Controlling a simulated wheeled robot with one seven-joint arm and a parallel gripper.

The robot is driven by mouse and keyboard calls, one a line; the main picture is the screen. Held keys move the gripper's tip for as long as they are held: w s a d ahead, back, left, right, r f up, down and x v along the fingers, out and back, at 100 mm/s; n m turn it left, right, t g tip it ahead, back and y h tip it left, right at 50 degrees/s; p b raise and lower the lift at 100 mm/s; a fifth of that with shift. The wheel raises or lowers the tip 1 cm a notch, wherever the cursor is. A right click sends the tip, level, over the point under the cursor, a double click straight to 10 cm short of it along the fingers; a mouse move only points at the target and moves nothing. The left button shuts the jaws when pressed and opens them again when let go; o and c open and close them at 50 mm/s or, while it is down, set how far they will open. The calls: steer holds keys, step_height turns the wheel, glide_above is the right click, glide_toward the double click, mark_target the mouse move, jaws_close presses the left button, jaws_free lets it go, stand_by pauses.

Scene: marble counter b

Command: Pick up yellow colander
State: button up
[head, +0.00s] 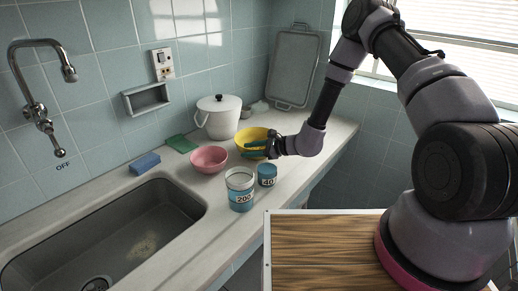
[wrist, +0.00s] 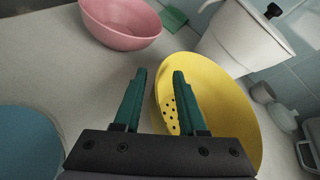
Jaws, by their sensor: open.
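In the wrist view the colander (wrist: 228,98) fills the right centre, with drain holes showing inside. My gripper (head: 256,147) is at its near right side in the head view and hides part of it. In the wrist view my gripper (wrist: 160,75) is open and empty. Its right finger overlaps the colander's inside and its left finger lies outside the rim, so the near wall shows between them. I cannot tell whether either finger touches it.
The pink bowl (head: 209,159) is left of the colander. The white pot (head: 218,117) stands behind. A sink (head: 110,232) is at left; a tray (head: 294,66) leans on the wall.

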jaws_close()
stand_by(1.4)
